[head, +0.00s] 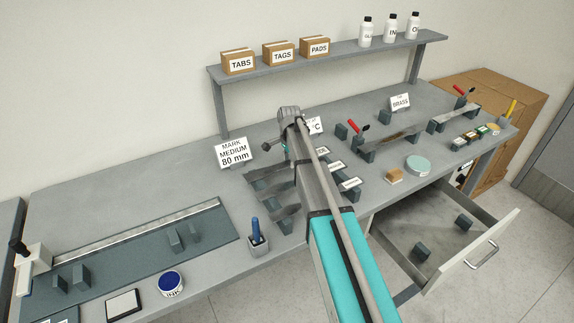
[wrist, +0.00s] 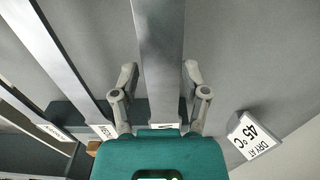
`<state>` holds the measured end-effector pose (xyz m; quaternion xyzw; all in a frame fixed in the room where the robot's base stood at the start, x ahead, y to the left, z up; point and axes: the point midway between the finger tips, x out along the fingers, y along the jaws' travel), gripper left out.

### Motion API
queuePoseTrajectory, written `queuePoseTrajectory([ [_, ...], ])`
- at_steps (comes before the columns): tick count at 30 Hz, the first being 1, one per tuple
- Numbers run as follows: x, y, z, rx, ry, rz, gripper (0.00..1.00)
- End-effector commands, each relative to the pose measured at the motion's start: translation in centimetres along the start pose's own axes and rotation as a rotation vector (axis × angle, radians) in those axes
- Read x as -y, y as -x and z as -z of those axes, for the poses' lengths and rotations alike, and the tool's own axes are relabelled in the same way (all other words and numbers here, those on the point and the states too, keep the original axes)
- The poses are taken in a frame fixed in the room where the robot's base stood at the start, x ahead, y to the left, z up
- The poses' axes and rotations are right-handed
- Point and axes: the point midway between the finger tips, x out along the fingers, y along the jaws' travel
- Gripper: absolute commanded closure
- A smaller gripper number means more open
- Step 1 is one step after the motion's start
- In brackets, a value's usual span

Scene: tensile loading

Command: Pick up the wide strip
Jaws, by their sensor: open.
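The wide strip (wrist: 158,50) is a flat grey metal strip. It runs lengthwise down the middle of the wrist view, and its near end meets a dark block with a mostly hidden label. My gripper (wrist: 159,72) is open, with one finger on each side of this strip and visible gaps to both edges. I cannot tell how far the fingertips are above or level with it. In the head view the wide strip (head: 265,172) is the back one of three strips, partly hidden by my arm. My gripper's fingers are hidden there.
Two narrower strips lie to the left in the wrist view, by the medium label (wrist: 103,131) and the narrow label (wrist: 53,131). A drying sign (wrist: 250,137) stands at the right. A blue-handled tool in a holder (head: 257,240) stands near the front edge. A drawer (head: 440,235) is open.

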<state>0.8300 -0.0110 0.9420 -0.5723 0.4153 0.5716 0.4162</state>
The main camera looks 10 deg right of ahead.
Motion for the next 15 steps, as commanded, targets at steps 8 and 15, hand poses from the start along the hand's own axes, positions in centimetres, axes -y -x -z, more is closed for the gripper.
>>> queuePoseTrajectory([
  [8,-0.20,-0.05,0.00,0.000,0.000,-0.005,1.00],
  [15,-0.21,-0.12,0.00,0.001,-0.001,-0.005,1.00],
])
